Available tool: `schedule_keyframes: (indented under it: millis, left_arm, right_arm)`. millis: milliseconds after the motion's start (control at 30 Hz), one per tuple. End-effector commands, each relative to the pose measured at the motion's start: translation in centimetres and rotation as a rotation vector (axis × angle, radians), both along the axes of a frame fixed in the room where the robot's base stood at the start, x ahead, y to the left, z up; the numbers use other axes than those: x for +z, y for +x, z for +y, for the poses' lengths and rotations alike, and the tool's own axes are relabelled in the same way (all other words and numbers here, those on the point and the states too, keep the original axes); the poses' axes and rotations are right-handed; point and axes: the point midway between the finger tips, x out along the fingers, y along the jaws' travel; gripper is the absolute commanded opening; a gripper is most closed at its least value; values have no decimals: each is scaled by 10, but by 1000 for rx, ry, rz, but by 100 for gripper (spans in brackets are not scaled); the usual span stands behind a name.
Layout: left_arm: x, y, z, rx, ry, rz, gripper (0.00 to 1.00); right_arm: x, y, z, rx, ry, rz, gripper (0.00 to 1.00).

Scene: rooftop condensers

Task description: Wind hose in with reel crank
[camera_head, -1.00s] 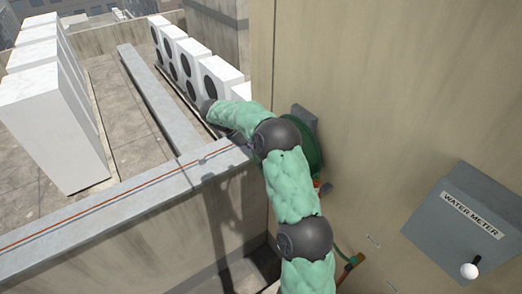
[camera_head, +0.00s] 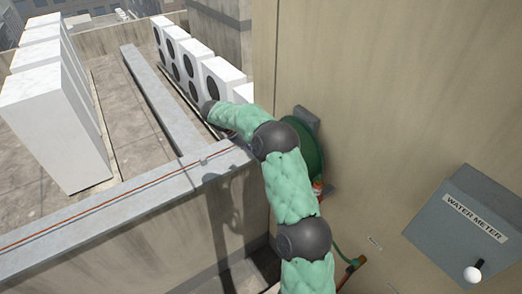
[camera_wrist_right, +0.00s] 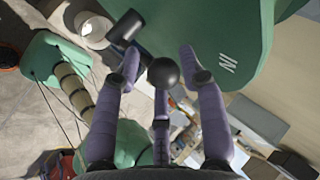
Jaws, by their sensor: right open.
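The green hose reel (camera_head: 308,150) is on the tan wall, partly hidden behind my green-sleeved arm in the head view. A short length of green hose (camera_head: 341,254) shows below it. In the right wrist view, a large green surface marked "IN" (camera_wrist_right: 225,35) fills the upper right. My right gripper (camera_wrist_right: 160,62) has its purple fingers spread. A dark ball (camera_wrist_right: 163,72) shows between the fingers, with a dark cylinder (camera_wrist_right: 127,30) just beyond; I cannot tell whether the fingers touch the ball. My left gripper is out of view.
A grey water meter box (camera_head: 470,225) with a white-knobbed lever (camera_head: 473,273) sticks out from the wall at right. A grey-capped parapet (camera_head: 100,205) runs across the left, with white condensers (camera_head: 55,110) beyond it.

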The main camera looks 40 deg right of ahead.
Motion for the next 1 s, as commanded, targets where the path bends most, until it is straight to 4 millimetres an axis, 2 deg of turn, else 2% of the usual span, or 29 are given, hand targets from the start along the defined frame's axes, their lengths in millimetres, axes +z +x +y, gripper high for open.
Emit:
schedule_keyframes:
  millis: [167,600,800,1000]
  left_arm:
    - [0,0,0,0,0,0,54]
    - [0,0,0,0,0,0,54]
    - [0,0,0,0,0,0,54]
    - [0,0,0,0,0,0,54]
  right_arm:
    - [14,10,10,3,-1,-3,41]
    - [72,46,53,1,1,0,41]
    - [84,52,61,1,2,2,41]
    - [85,53,62,1,2,4,41]
